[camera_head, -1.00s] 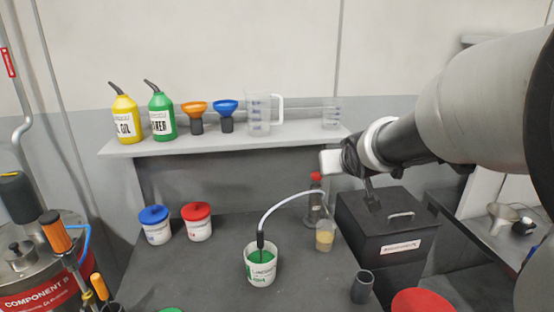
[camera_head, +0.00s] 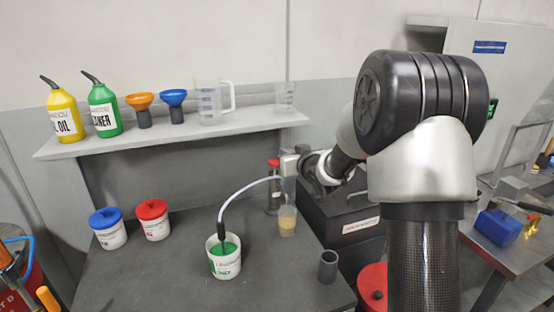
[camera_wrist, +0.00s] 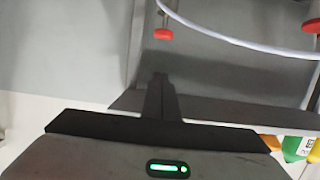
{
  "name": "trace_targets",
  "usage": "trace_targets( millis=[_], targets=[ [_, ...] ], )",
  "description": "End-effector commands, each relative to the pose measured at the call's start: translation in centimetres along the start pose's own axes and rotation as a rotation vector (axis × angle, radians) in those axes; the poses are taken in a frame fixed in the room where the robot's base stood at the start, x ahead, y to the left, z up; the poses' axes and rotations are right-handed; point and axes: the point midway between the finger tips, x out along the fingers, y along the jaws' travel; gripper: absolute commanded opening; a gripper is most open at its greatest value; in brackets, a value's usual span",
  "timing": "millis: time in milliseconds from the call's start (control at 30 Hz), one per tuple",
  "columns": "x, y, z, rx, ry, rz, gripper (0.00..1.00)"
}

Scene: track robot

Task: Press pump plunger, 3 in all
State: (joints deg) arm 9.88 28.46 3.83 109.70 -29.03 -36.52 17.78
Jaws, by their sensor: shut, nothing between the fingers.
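The pump (camera_head: 273,190) stands upright at the back of the dark bench, with a red plunger cap (camera_head: 273,162). A pale hose (camera_head: 240,190) arches from it to a white cup (camera_head: 225,265) of green liquid. My gripper (camera_head: 290,165) is beside the cap, on its right and close; whether they touch I cannot tell. In the wrist view my fingers (camera_wrist: 160,82) are together and empty. A small red part on a thin rod (camera_wrist: 163,33) lies ahead of them, apart from the tips; it may be the plunger cap.
A small beaker (camera_head: 287,220) of yellowish liquid stands in front of the pump. A black box (camera_head: 340,215) is to the right, under my arm. A dark cylinder (camera_head: 327,266) stands near the front. Blue-lidded (camera_head: 107,230) and red-lidded (camera_head: 152,220) tubs stand left.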

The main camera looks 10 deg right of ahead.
Motion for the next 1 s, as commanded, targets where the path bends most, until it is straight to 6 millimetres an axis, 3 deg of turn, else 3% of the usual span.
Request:
trace_targets(
  millis=[167,600,800,1000],
  targets=[
    [1.4,0.0,0.0,0.0,-0.001,0.0,0.0],
    [10.3,0.0,0.1,-0.001,-0.002,0.0,0.0],
    [10.7,0.0,3.1,0.0,-0.004,0.001,0.0],
    [10.9,0.0,3.9,-0.001,-0.001,0.001,0.0]
  ],
)
